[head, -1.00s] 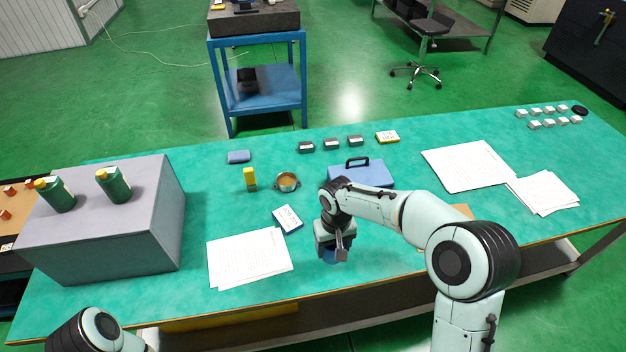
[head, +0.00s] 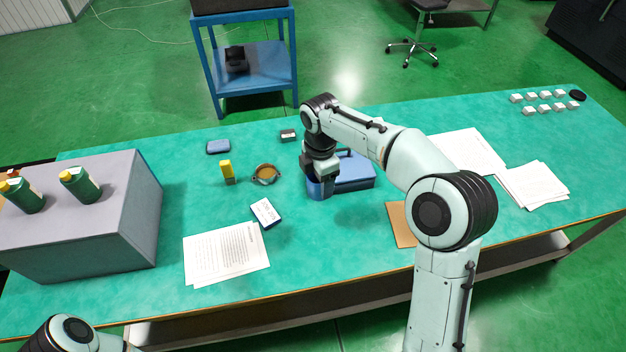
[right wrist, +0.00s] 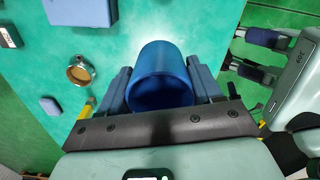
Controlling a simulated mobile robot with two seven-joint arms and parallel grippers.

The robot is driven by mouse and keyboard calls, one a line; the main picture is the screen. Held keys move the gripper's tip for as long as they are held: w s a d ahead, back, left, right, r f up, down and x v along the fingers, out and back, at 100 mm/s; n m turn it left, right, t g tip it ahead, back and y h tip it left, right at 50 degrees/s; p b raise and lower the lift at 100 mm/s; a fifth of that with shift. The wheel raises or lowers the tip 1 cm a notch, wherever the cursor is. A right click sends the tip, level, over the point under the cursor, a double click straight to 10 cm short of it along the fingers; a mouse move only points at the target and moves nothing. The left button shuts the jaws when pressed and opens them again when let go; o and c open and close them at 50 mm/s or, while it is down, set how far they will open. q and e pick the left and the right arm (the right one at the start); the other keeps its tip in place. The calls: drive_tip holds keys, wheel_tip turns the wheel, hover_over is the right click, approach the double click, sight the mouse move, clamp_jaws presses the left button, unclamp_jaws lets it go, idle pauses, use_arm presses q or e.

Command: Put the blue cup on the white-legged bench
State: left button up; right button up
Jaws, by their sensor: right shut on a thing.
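My right gripper (head: 319,172) is shut on the blue cup (head: 320,187), holding it upright over the green-topped bench (head: 350,235), just left of a blue toolbox. In the right wrist view the cup (right wrist: 162,75) sits between the two fingers. I cannot tell whether its base touches the bench top. The bench has a pale frame below; its legs are mostly hidden. My left gripper (right wrist: 252,54) shows at the right of the right wrist view, empty, with its fingers apart; the head view shows only part of that arm.
The blue toolbox (head: 355,172) is close beside the cup. A grey block (head: 85,225) bears green bottles. Bare bench lies in front of the cup.

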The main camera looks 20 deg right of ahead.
drive_tip(key=r+n, duration=0.1)
drive_tip(key=d+r+n, duration=0.1)
drive_tip(key=n, duration=0.1)
drive_tip(key=r+n, duration=0.1)
drive_tip(key=n, duration=0.1)
drive_tip(key=shift+d+r, duration=0.25)
drive_tip(key=shift+d, duration=0.15)
drive_tip(key=shift+f+n, duration=0.15)
drive_tip(key=shift+n, duration=0.25)
use_arm(q)
drive_tip(key=shift+s+f+b, duration=0.4)
drive_tip(key=shift+f+b, duration=0.15)
drive_tip(key=shift+f, duration=0.15)
drive_tip(key=shift+s+f+b, duration=0.35)
drive_tip(key=shift+f+b, duration=0.2)
drive_tip(key=shift+f, duration=0.1)
use_arm(e)
drive_tip(key=shift+f, duration=9.75)
drive_tip(key=shift+f, duration=0.2)
drive_tip(key=o, duration=1)
drive_tip(key=shift+o, duration=0.2)
